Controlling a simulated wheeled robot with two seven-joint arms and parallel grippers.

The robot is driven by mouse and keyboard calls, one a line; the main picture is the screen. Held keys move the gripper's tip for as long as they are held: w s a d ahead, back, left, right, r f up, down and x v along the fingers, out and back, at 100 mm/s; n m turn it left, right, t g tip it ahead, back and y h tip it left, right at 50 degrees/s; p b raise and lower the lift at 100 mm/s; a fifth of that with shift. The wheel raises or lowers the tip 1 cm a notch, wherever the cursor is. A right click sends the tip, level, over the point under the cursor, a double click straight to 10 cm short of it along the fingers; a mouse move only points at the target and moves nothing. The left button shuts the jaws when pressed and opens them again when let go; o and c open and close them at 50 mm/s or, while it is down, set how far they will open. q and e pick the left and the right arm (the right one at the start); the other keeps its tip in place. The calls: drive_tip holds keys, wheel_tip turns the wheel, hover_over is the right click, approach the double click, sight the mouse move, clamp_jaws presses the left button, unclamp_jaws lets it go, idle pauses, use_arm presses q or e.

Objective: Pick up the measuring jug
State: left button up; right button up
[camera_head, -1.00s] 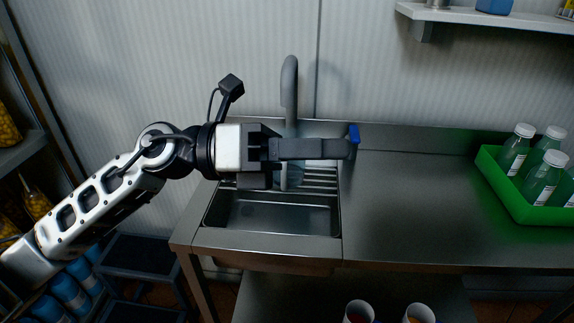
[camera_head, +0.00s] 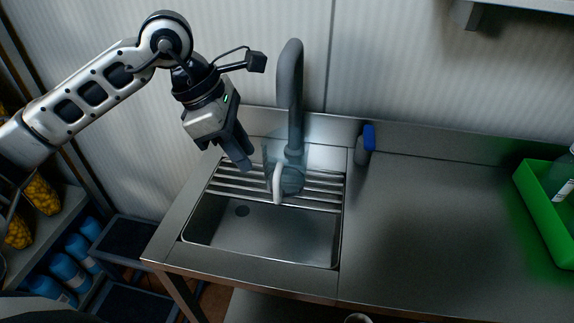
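The measuring jug (camera_head: 290,178) is clear and see-through, with a pale handle (camera_head: 278,184) facing me. It stands on the slatted rack at the back of the sink, in front of the tap. My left gripper (camera_head: 244,160) points down just left of the jug, apart from it, and holds nothing that I can see. Its fingers overlap in this view, so their gap is hidden. My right gripper is not in view.
The grey tap (camera_head: 290,90) rises right behind the jug. A blue-capped bottle (camera_head: 363,148) stands right of the sink (camera_head: 262,232). A green crate (camera_head: 545,205) with bottles is at the far right. The counter (camera_head: 420,230) between is clear.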

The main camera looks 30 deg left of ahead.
sight(283, 172)
use_arm(q)
drive_tip(key=x, duration=0.3)
drive_tip(key=p+x, duration=0.1)
drive_tip(key=x, duration=0.7)
drive_tip(key=shift+w+d+p, duration=0.15)
drive_tip(key=shift+d+p, duration=0.15)
drive_tip(key=shift+p, duration=0.1)
clamp_jaws()
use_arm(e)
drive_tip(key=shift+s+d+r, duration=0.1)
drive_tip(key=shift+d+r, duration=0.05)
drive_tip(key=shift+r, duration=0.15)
